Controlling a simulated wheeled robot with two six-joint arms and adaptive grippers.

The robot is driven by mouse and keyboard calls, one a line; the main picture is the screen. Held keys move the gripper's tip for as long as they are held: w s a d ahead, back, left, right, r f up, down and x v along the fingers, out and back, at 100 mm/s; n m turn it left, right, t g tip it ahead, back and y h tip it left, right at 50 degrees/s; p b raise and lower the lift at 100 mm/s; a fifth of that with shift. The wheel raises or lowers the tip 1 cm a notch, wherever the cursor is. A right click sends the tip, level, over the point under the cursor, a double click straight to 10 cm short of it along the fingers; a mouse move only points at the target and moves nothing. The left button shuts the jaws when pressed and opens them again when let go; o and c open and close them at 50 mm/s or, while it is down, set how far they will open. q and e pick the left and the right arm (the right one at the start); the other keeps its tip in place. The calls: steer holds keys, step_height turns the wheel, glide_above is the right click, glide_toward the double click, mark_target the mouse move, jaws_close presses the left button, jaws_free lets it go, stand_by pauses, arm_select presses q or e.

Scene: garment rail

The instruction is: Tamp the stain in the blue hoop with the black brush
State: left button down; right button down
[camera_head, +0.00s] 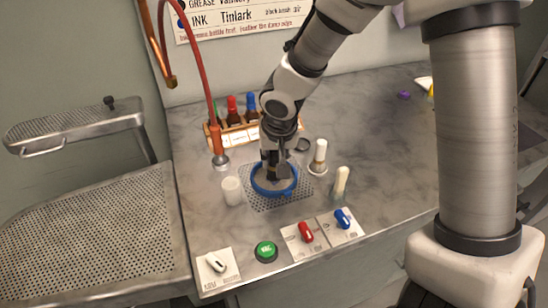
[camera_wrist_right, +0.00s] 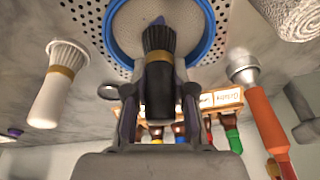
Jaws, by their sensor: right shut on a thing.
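The blue hoop (camera_head: 257,188) lies on a perforated plate in the worktop, with pale cloth inside it. It also shows in the wrist view (camera_wrist_right: 208,42). My right gripper (camera_head: 275,172) is over the hoop. In the wrist view my right gripper (camera_wrist_right: 160,88) is shut on the black brush (camera_wrist_right: 158,88), which has a gold band and dark bristles. The bristles point at the cloth inside the ring. A small dark blue patch, seemingly the stain (camera_wrist_right: 159,20), shows just beyond their tips. I cannot tell whether bristles and cloth touch. My left gripper is not in view.
A bottle rack (camera_head: 238,132) is behind. A red hose with a nozzle (camera_head: 220,160) hangs at left. Switches and a green button (camera_head: 266,251) line the front edge.

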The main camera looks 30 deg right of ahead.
steer(key=shift+r+p, duration=0.4)
steer(key=shift+r, duration=0.4)
step_height(320, 180, up, 6)
steer(key=p, duration=0.4)
steer(key=shift+p, duration=0.4)
